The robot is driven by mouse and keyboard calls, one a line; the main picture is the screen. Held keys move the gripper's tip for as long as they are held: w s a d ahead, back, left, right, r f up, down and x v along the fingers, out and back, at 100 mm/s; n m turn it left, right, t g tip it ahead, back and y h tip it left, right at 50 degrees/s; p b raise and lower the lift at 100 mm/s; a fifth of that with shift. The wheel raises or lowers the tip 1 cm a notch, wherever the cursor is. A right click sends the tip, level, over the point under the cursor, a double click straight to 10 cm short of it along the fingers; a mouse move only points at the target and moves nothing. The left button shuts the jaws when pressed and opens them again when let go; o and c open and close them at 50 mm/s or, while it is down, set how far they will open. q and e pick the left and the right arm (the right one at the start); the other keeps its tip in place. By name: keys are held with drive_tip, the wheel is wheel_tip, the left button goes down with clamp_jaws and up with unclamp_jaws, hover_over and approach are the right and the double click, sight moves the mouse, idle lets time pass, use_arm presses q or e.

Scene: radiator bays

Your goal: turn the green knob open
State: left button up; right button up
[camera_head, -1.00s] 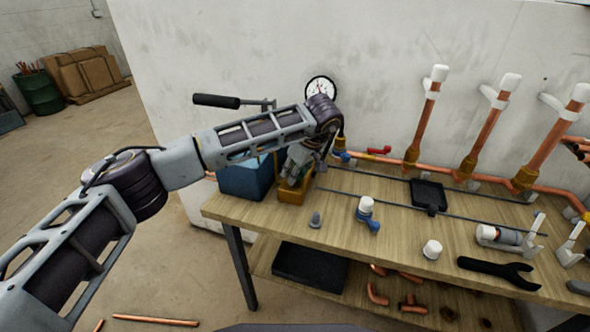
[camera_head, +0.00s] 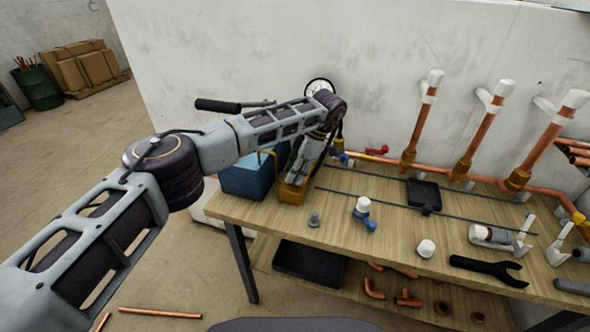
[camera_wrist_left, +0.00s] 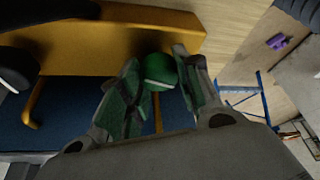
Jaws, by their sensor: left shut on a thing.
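The green knob (camera_wrist_left: 160,70) shows in the left wrist view, on the side of a yellow block (camera_wrist_left: 95,42). My left gripper (camera_wrist_left: 158,88) is shut on the knob, one finger on each side of it. In the head view my left gripper (camera_head: 298,168) reaches down at the yellow block (camera_head: 291,194) at the left end of the bench, and the knob is hidden there. My right gripper is not in view.
A blue box (camera_head: 244,181) stands beside the yellow block.

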use_arm(q)
drive_tip(key=n+g, duration=0.1)
drive_tip(key=n, duration=0.2)
drive_tip(key=shift+h, duration=0.3)
drive_tip(key=shift+n+p, duration=0.3)
drive_tip(key=shift+n, duration=0.2)
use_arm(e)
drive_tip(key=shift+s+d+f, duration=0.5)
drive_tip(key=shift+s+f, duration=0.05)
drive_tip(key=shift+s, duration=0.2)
use_arm(q)
drive_tip(key=o, duration=1)
drive_tip(key=shift+r, duration=0.1)
wheel_tip(320, 180, up, 10)
drive_tip(key=shift+f+g, duration=0.2)
drive_tip(key=shift+g, duration=0.1)
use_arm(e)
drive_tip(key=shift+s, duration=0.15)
